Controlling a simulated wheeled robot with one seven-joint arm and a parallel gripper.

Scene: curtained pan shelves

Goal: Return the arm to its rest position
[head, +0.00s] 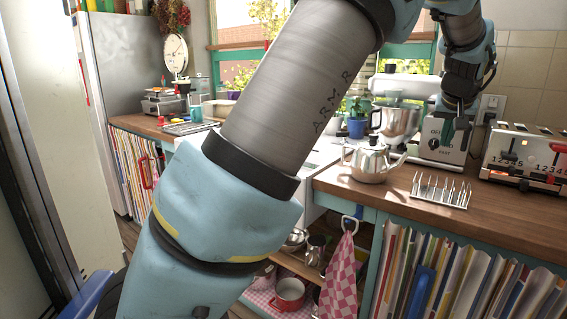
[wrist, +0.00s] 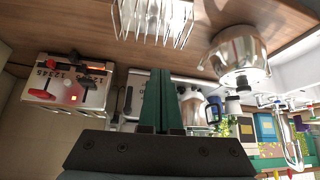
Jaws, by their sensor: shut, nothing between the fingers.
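My arm crosses the head view from the bottom left to the top, and its far end hangs down at the upper right. My gripper (head: 458,136) is above the wooden counter, in front of a stand mixer and to the left of a toaster. In the wrist view my gripper (wrist: 158,72) shows two green fingers pressed together with nothing between them. The wrist picture appears upside down, with the counter at the top.
A kettle (head: 372,163) and a wire rack (head: 441,190) stand on the counter (head: 329,182). A toaster (head: 524,158) is at the right and a mixer bowl (head: 397,122) behind. Below are shelves with a red pot (head: 289,293), a checked towel (head: 340,270) and folders (head: 430,275).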

